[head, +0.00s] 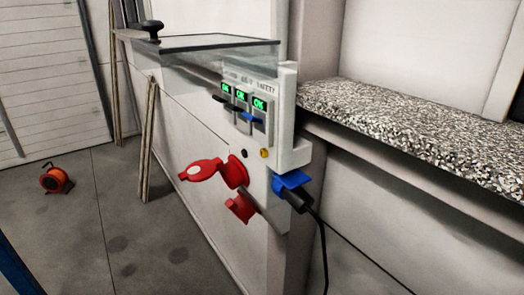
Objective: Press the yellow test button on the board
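The board (285,140) is a pale panel fixed to the wall end in the middle of the head view. The yellow test button (264,153) is a small round spot low on its front face, uncovered and unobstructed. A small dark round part (244,153) sits to its left. Above are three switch modules with green lit displays reading OK (259,104). Their levers are dark on the left and middle ones and blue (251,118) on the right one. A clear cover (215,43) with a black knob (149,30) stands raised above the board. Neither gripper shows.
Below the button, red sockets (236,172) stick out, one with its lid (201,170) open. A black plug (297,199) with a hanging cable sits in a blue socket (291,180). A speckled ledge (410,125) runs right.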

